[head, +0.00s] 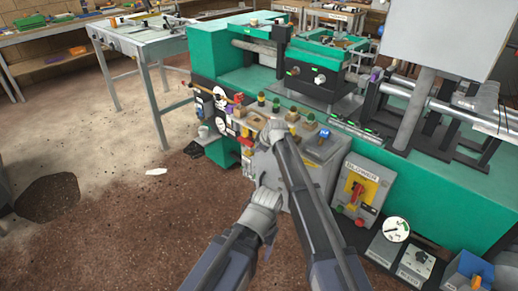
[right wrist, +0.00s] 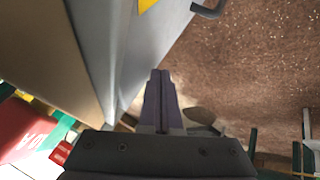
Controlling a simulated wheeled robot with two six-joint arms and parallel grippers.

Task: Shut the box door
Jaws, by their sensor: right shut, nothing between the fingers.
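A grey box (head: 318,160) is on the front of the green machine in the head view. A grey panel (head: 264,165), which looks like its door, shows beside my arm; my arms hide much of it, so how far it stands open is unclear. In the right wrist view a grey panel (right wrist: 150,45) with a yellow patch and a dark handle (right wrist: 207,9) fills the upper left. My right gripper (right wrist: 160,74) is shut and empty close beside this panel; contact is unclear. In the head view its wrist (head: 272,132) is in front of the box.
The green machine (head: 455,185) extends to the right. A blower switch box (head: 359,190) and dial boxes (head: 415,262) stand right of my arms. Knobs and plugs line the ledge above the box. A grey table (head: 150,45) stands back left. The brown floor at left is mostly clear.

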